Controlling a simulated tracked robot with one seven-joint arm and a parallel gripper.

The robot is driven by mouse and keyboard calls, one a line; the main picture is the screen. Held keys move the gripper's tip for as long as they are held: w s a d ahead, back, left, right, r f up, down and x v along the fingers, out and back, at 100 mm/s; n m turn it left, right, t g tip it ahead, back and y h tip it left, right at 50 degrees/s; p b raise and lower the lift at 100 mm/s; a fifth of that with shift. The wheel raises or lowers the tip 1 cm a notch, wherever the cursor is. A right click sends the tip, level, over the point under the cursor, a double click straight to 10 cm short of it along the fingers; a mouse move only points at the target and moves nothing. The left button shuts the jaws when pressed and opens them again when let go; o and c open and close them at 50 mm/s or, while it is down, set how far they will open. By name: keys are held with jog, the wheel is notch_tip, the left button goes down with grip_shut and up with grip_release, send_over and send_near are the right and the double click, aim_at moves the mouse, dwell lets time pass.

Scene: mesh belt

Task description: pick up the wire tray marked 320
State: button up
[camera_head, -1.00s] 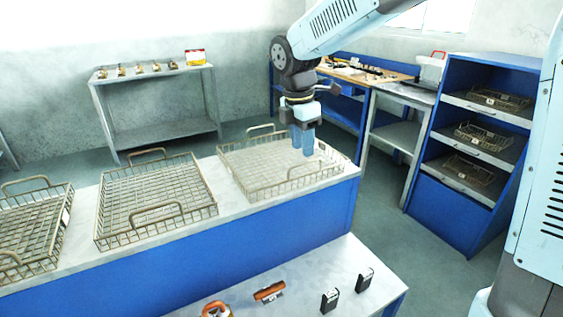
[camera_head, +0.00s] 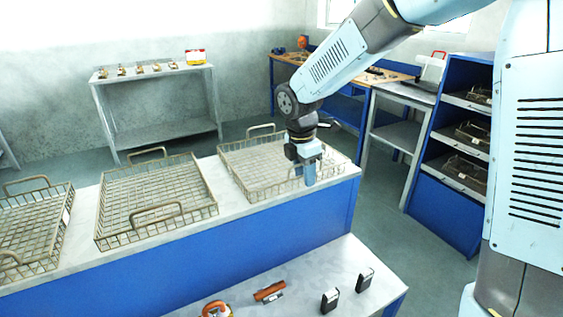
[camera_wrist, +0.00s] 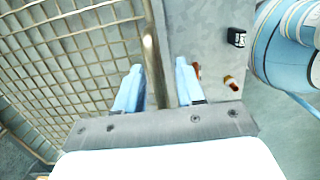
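Three wire mesh trays with raised end handles lie in a row on the blue-sided counter: a left tray (camera_head: 35,225), a middle tray (camera_head: 155,195) and a right tray (camera_head: 250,165). I cannot read the number 320 on any of them. My gripper (camera_head: 305,176) points down at the near right side of the right tray and hides its near handle there. The mesh (camera_wrist: 70,55) lies to the left.
A lower white bench (camera_head: 310,270) in front holds an orange-handled item (camera_head: 269,292) and two small black boxes (camera_head: 330,300). A blue rack (camera_head: 450,205) with smaller wire baskets stands at right. A grey side table (camera_head: 165,130) stands behind.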

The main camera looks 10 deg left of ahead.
jog(key=shift+c, duration=0.2)
grip_shut()
jog(key=shift+r, duration=0.1)
dwell(0.5)
